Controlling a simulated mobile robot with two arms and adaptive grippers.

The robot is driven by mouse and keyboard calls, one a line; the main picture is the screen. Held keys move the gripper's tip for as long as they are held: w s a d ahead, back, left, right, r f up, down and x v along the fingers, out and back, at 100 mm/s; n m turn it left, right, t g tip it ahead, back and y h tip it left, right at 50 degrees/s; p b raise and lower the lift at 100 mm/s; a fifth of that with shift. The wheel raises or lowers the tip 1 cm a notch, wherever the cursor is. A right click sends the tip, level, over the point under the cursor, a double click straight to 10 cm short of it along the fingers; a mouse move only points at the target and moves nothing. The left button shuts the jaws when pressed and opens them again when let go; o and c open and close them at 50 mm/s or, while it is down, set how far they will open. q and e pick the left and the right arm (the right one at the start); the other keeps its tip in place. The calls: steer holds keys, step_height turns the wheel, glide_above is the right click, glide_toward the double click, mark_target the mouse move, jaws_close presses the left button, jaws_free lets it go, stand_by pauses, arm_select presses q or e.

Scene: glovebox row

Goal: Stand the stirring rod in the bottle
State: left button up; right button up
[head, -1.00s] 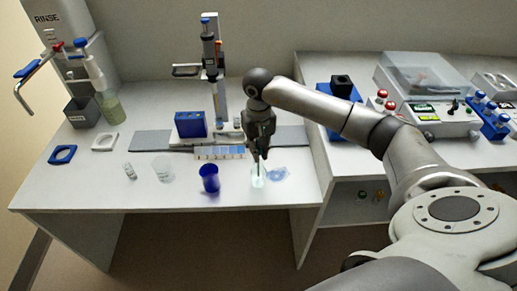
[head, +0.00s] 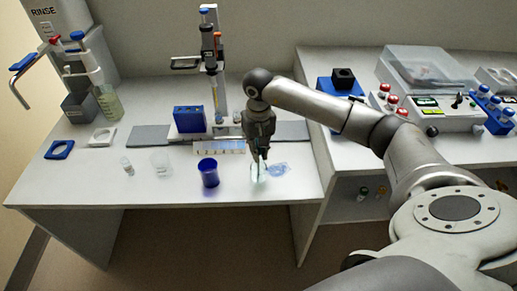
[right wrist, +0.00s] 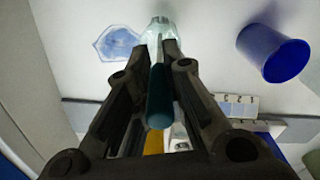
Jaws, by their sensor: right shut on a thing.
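The stirring rod is a thin dark teal stick (right wrist: 158,97). My right gripper (head: 262,160) is shut on it and holds it lengthwise between the fingers, pointing down at the bottle. In the right wrist view the gripper (right wrist: 158,62) shows close up. The bottle (head: 257,174) is small, pale green and clear, and stands near the table's front edge right under the gripper. It also shows beyond the fingertips in the right wrist view (right wrist: 158,27). The rod's lower end lines up with the bottle's mouth; I cannot tell how deep it is. My left gripper is not in view.
A blue cup (head: 208,173) stands left of the bottle, and a pale blue weighing boat (head: 278,169) lies close on its right. A clear beaker (head: 161,163) and a small vial (head: 127,166) stand further left. A blue rack (head: 188,119) is behind.

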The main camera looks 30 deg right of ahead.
steer(key=o, duration=0.8)
steer(key=shift+o, duration=0.2)
steer(key=o, duration=0.8)
steer(key=shift+c, duration=0.2)
steer(key=shift+r, duration=0.1)
steer(key=shift+r+p, duration=2.05)
steer(key=shift+r, duration=1.9)
steer(key=shift+f, duration=0.1)
